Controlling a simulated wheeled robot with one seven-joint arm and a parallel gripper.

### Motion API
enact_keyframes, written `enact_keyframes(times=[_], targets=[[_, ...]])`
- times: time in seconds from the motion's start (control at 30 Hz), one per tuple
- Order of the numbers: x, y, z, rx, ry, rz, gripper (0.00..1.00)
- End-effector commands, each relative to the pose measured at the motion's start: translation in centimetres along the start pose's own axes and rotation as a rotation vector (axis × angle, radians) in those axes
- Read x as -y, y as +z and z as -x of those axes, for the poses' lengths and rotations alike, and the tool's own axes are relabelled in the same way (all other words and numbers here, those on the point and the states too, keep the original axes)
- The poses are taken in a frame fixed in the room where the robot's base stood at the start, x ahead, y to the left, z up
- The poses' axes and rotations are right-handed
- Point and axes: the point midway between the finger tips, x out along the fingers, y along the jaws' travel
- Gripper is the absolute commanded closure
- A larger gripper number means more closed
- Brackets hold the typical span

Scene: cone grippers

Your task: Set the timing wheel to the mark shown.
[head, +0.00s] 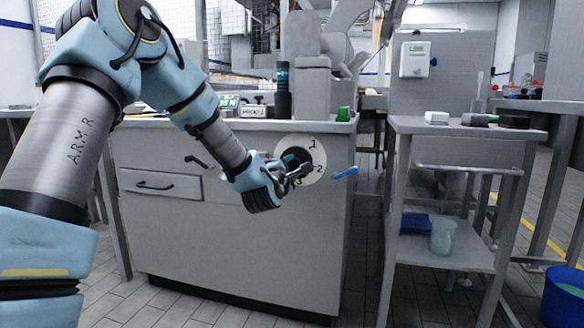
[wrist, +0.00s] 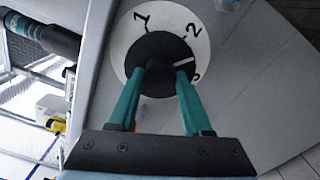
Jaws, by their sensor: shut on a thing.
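The timing wheel is a black round knob (wrist: 150,48) on a white dial plate (wrist: 122,46) marked 1, 2 and 3. The dial also shows in the head view (head: 318,150) on the front of a grey cabinet. A white pointer line (wrist: 184,62) on the knob points between 2 and 3. My gripper (wrist: 162,78) is shut on the knob's raised centre, with the teal fingers on either side. In the head view my gripper (head: 285,178) hides the dial's lower left. A small white sign (head: 253,111) stands on the cabinet top; its lettering is too small to read surely.
The grey cabinet (head: 230,240) has a drawer handle (head: 155,186) left of the dial. A blue lever (head: 345,173) sticks out right of the dial. A dark bottle (head: 283,95) stands on top. A grey cart (head: 460,128) stands at right. Open floor lies in front.

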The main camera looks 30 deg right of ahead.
Motion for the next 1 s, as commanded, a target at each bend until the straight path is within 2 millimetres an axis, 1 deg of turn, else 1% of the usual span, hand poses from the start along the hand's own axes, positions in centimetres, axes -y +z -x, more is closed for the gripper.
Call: enact_keyframes(times=[0.2, 0.5, 0.7, 1.0], targets=[[0.01, -0.11, 0.03, -0.002, -0.002, 0.172, 1.0], [0.05, -0.05, 0.03, -0.001, -0.002, 0.325, 1.0], [0.06, -0.06, 0.03, -0.001, -0.001, 0.368, 1.0], [0.08, -0.01, 0.03, 0.0, -0.002, 0.378, 1.0]])
